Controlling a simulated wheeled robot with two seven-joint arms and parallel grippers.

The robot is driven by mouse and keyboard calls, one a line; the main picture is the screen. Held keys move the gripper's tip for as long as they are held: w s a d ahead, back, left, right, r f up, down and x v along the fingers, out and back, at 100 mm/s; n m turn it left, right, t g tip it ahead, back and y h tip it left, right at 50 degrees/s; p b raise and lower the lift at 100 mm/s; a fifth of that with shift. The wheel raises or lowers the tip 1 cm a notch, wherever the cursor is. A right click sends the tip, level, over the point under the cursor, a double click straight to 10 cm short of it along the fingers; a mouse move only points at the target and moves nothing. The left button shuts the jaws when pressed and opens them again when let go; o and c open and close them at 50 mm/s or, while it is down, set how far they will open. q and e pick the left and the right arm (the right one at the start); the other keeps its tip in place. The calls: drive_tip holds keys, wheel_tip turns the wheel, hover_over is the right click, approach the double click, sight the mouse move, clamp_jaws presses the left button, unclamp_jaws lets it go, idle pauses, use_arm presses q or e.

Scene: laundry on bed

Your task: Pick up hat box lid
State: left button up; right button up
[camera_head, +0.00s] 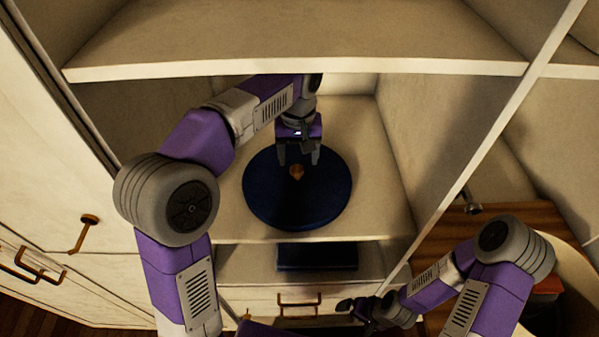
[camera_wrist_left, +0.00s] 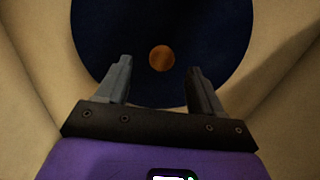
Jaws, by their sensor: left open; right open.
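The hat box lid (camera_head: 325,205) is a round, dark blue disc with a small copper-brown knob (camera_head: 296,171) at its middle. It lies on the cabinet shelf. My left gripper (camera_head: 298,160) is open and above the lid, with its fingertips near the knob. In the left wrist view, the knob (camera_wrist_left: 161,58) shows beyond and between the two open fingers (camera_wrist_left: 160,80), over the blue lid (camera_wrist_left: 150,25). Whether a box is under the lid is hidden. My right gripper (camera_head: 352,305) is low, in front of the cabinet and away from the lid.
The lid's shelf (camera_head: 385,222) has side walls and an upper shelf (camera_head: 300,45) above my left arm. A dark blue box (camera_head: 317,257) sits in the compartment below. A drawer with a brass handle (camera_head: 299,300) is under it. A basket-like container (camera_head: 580,270) stands at right.

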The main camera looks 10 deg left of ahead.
sight(297, 168)
use_arm(q)
drive_tip(key=f, duration=0.4)
drive_tip(key=f+b, duration=0.1)
drive_tip(key=f, duration=0.1)
drive_tip(key=shift+w+a, duration=0.1)
drive_tip(key=shift+a, duration=0.15)
drive_tip(key=shift+r, duration=0.1)
clamp_jaws()
